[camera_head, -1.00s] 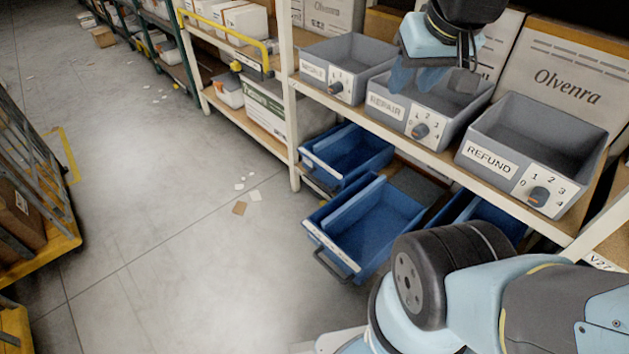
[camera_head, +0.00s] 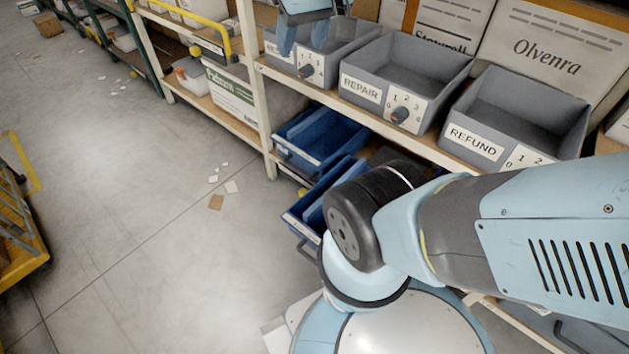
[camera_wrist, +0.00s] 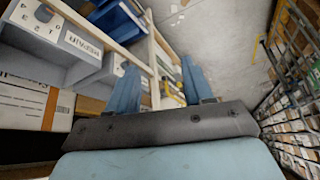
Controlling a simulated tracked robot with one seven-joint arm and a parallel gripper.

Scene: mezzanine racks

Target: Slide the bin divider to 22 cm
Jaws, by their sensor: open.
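Two blue pull-out bins stand under the grey bin shelf in the head view: a rear bin (camera_head: 322,146) and a nearer bin (camera_head: 302,230), largely hidden by my arm. A lighter blue panel (camera_head: 312,126) runs lengthwise inside the rear bin. A similar panel shows in part in the nearer bin (camera_head: 314,213). I cannot read any scale on them. My gripper (camera_head: 304,38) is above the leftmost grey bin. In the wrist view its two blue fingers (camera_wrist: 160,88) are spread, with nothing held between them.
Grey bins labelled REPAIR (camera_head: 398,80) and REFUND (camera_head: 510,125) stand on the shelf, with dials on their fronts. A white upright (camera_head: 254,85) stands left of the blue bins. The floor (camera_head: 150,230) is mostly clear, with scraps of paper. A yellow cart is at far left.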

